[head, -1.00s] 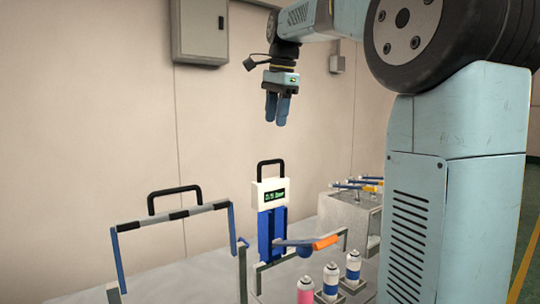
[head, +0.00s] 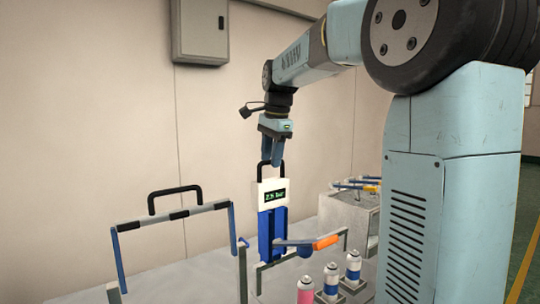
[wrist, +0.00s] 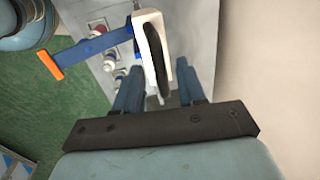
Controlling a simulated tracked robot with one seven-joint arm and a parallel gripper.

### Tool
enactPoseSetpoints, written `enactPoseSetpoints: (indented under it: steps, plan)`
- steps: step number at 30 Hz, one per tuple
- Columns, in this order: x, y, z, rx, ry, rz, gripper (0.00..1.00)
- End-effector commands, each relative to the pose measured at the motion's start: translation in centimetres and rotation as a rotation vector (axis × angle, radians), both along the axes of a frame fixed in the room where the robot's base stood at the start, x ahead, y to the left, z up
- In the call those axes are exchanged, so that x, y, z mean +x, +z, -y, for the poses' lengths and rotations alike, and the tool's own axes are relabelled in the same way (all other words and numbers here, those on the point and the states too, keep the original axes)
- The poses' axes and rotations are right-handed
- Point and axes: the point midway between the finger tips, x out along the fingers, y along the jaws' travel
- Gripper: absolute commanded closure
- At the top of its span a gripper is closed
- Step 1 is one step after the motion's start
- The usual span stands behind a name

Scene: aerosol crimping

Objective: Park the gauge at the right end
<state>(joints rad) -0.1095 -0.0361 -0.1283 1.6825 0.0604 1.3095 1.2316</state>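The gauge (head: 272,192) is a white box with a green-lit display and a black loop handle (head: 270,163). It sits upright at the top of a blue stand (head: 268,238). My gripper (head: 272,161) points down over the gauge, its fingertips at the height of the handle. In the wrist view, the fingers (wrist: 161,88) are apart, one on each side of the black handle (wrist: 158,60). I see no clear contact, and the gap is partly hidden in the head view.
An orange-tipped lever (head: 325,242) sticks out right of the stand. Several spray cans (head: 331,280) stand in front. A striped-bar frame (head: 172,216) with a black handle stands left. A grey box (head: 345,222) with small levers is at the right.

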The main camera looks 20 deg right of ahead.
Motion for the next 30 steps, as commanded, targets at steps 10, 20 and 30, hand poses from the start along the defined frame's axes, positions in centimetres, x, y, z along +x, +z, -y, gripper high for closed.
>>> enactPoseSetpoints:
  steps: [10, 20, 30]
  plan:
    - [0.00, 0.04, 0.02, 0.000, 0.000, 0.000, 0.82]
    - [-0.03, 0.04, 0.04, 0.000, 0.000, -0.001, 1.00]
    - [-0.04, 0.02, -0.32, 0.000, 0.001, -0.001, 1.00]
